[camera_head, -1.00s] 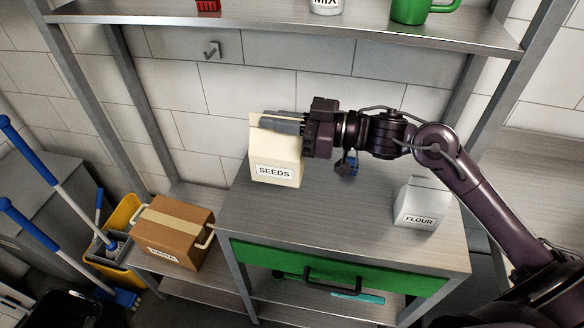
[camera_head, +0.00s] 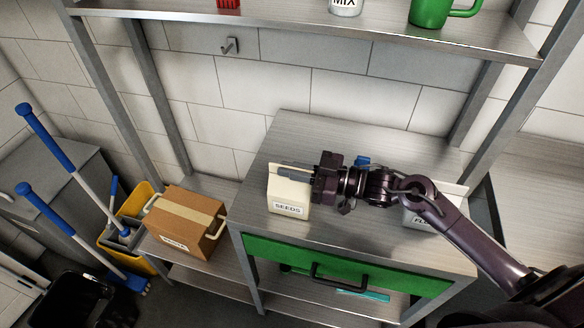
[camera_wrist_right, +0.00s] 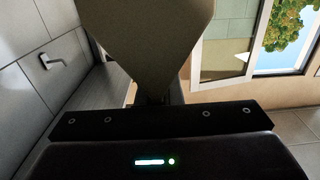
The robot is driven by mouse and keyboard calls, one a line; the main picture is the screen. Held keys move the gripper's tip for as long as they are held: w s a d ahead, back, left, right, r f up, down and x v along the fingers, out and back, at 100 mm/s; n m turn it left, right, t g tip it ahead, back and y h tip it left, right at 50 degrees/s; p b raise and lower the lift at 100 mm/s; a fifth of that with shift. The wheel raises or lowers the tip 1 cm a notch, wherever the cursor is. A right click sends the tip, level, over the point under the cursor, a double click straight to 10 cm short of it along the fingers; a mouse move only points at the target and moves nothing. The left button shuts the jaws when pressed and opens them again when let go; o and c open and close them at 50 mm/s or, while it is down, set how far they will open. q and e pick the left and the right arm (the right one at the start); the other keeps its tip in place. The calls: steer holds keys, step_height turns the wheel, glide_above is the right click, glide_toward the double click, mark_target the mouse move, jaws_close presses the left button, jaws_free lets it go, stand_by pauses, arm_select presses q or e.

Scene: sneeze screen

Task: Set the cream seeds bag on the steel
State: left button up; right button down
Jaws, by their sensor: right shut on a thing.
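The cream seeds bag (camera_head: 288,199), labelled SEEDS, is upright over the front left part of the steel tabletop (camera_head: 305,130). I cannot tell whether its base touches the steel. My right gripper (camera_head: 292,172) reaches in from the right and is shut on the top of the bag. In the right wrist view the bag (camera_wrist_right: 155,40) is a dark shape filling the upper middle. My left gripper is not in view.
The flour bag (camera_head: 420,218) stands on the tabletop's right side, partly hidden by my right arm. A brown carton (camera_head: 185,220) sits on the lower left. A shelf (camera_head: 290,15) hangs above, holding a green mug (camera_head: 427,12).

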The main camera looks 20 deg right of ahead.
steer(key=c, duration=2)
jaws_free()
steer(key=shift+f, duration=0.15)
steer(key=o, duration=0.4)
steer(key=shift+r, duration=0.3)
steer(key=shift+b+v, duration=1)
steer(key=shift+v, duration=5.05)
steer(key=shift+a+f, duration=0.1)
steer(key=shift+f, duration=0.05)
